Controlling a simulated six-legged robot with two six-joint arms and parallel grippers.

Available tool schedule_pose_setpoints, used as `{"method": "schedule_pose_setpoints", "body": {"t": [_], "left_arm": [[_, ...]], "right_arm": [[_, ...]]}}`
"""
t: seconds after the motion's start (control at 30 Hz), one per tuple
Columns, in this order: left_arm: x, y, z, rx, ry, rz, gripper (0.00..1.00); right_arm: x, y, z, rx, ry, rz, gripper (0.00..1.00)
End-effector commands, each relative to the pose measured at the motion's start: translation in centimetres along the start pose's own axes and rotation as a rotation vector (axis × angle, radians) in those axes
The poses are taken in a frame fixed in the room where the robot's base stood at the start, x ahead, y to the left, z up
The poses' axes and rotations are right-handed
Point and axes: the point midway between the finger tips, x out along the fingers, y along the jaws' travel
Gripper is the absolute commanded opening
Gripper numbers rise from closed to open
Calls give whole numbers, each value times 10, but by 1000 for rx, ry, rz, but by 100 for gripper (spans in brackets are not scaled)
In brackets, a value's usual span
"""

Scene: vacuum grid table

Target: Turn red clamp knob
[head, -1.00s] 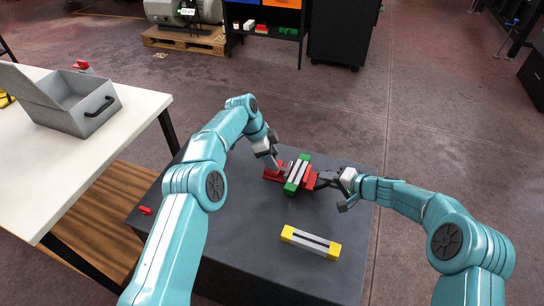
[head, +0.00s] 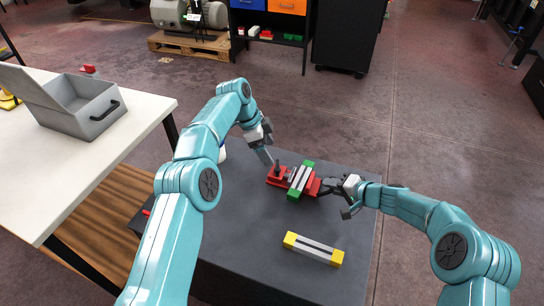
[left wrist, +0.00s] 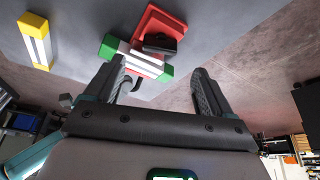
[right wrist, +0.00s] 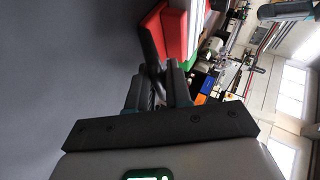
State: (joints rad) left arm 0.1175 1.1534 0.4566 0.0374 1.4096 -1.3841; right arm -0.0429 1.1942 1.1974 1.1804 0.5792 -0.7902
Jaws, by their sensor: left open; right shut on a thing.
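The red clamp (head: 276,178) sits on the dark table, with a green-and-white bar (head: 300,181) lying across it. In the left wrist view the red clamp (left wrist: 152,18) carries a black part (left wrist: 160,43). My left gripper (head: 264,156) is open and empty, just above and left of the clamp, apart from it. My right gripper (head: 328,187) is at the clamp's right end. In the right wrist view, its fingers are shut on a dark handle (right wrist: 151,48) by the red body; the fingers partly hide the grip.
A yellow-ended grey block (head: 313,249) lies on the dark table (head: 250,235) nearer me. A white table (head: 60,150) with an open grey box (head: 85,108) stands at the left. A black cabinet (head: 348,35) stands behind.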

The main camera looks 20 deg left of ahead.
Motion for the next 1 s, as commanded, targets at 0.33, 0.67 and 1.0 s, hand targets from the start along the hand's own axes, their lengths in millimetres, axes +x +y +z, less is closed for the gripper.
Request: {"method": "schedule_pose_setpoints", "body": {"t": [0.33,0.67,1.0], "left_arm": [[-7,0,0,0,0,0,80],[-9,5,-7,-289,-99,-53,38],[-18,23,-22,-915,-198,-319,38]], "right_arm": [[0,-1,0,-1,1,-1,0],[0,-1,0,-1,1,-1,0],[0,-1,0,-1,0,-1,0]]}}
